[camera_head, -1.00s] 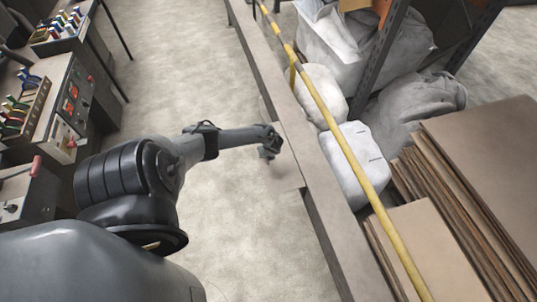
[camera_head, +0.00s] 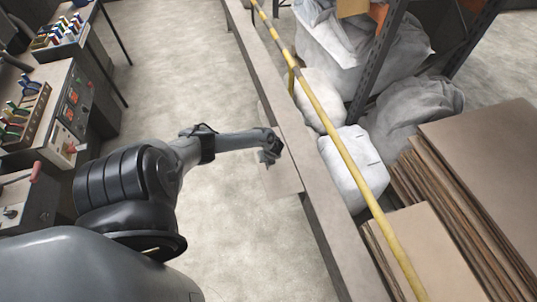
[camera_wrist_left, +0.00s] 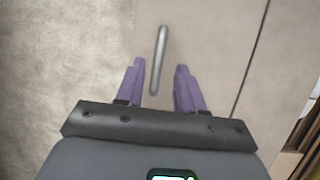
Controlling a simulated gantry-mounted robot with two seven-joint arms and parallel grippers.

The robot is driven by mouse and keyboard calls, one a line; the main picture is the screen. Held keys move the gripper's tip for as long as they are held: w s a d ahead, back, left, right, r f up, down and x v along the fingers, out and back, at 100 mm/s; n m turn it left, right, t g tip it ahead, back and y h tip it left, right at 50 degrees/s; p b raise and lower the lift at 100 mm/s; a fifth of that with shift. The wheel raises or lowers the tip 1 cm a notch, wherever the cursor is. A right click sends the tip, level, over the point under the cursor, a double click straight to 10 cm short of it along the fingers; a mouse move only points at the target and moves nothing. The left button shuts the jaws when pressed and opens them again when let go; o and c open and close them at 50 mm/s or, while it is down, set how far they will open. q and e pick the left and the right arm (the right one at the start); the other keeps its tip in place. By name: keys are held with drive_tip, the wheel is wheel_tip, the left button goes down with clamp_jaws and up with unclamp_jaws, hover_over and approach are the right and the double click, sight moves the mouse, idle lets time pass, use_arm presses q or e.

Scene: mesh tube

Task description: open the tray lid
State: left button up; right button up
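My left gripper (camera_head: 270,149) reaches over a flat beige panel (camera_head: 283,179) that juts from the side of a long narrow ledge; this looks like the tray lid. In the left wrist view, its two purple fingers (camera_wrist_left: 160,67) are open over the panel (camera_wrist_left: 215,35). A thin grey metal bar handle (camera_wrist_left: 161,45) lies lengthwise between and just beyond the fingertips. A gap shows on both sides of it, so the fingers do not grip it. The height of the fingers above the handle cannot be told. My right gripper is in neither view.
The long ledge (camera_head: 325,215) runs along the panel's right side, with a yellow rail (camera_head: 345,155) beyond it. White sacks (camera_head: 355,168) and stacked boards (camera_head: 475,190) lie farther right. A control bench (camera_head: 65,120) stands left. Open floor (camera_head: 190,60) lies between.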

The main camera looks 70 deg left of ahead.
use_arm(q)
drive_tip(key=p+v, duration=0.3)
drive_tip(key=v, duration=0.6)
drive_tip(key=shift+s+a+f, duration=0.1)
